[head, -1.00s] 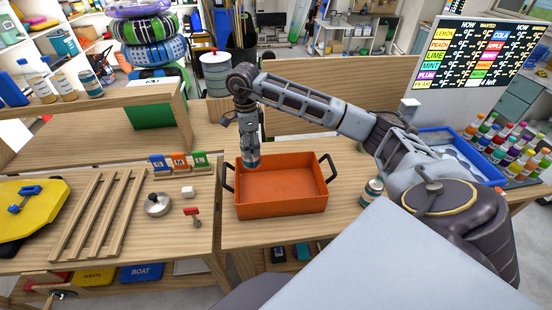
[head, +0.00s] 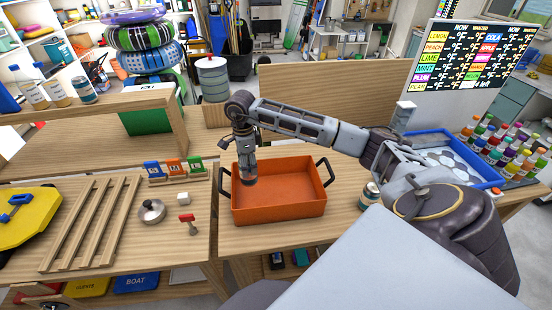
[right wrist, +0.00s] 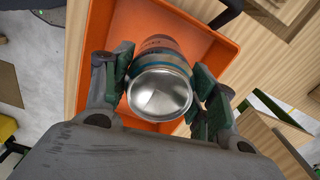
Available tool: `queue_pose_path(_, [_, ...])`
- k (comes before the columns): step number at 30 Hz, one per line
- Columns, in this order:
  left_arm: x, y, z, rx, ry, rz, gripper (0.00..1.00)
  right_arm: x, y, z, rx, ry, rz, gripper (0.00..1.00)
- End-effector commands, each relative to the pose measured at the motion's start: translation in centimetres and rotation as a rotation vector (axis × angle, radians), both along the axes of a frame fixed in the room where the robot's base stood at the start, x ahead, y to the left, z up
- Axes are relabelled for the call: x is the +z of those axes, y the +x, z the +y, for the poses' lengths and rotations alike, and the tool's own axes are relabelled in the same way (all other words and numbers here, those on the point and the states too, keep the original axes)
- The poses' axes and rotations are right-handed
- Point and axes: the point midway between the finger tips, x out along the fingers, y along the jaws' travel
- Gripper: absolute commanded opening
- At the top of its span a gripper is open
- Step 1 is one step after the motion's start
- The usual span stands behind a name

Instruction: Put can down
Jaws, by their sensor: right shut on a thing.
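My right gripper (head: 247,158) points down at the left part of the orange tray (head: 280,211). It is shut on a can (head: 249,177), which is held upright at the tray's left side. In the right wrist view the can (right wrist: 160,85) sits between the two fingers (right wrist: 160,92), its silver end toward the camera and the orange tray (right wrist: 210,45) behind it. I cannot tell whether the can touches the tray floor. A second can (head: 370,194) stands on the table to the right of the tray. My left gripper is not in view.
A wooden rack (head: 90,222) lies farther left. A blue tray (head: 452,150) and several bottles (head: 515,150) stand at the right. The orange tray's right part is empty.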

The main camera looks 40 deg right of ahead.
Motion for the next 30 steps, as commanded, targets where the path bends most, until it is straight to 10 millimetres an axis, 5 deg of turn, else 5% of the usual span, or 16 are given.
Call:
queue_pose_path(11, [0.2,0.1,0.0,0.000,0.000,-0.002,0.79,-0.4,0.0,0.0,0.000,0.001,0.000,0.23])
queue_pose_path(24, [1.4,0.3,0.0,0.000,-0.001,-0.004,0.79,-5.5,0.0,0.0,-0.001,0.000,0.000,0.23])
queue_pose_path(30, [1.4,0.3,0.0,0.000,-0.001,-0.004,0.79,-6.2,0.0,0.0,0.000,0.000,0.000,0.23])
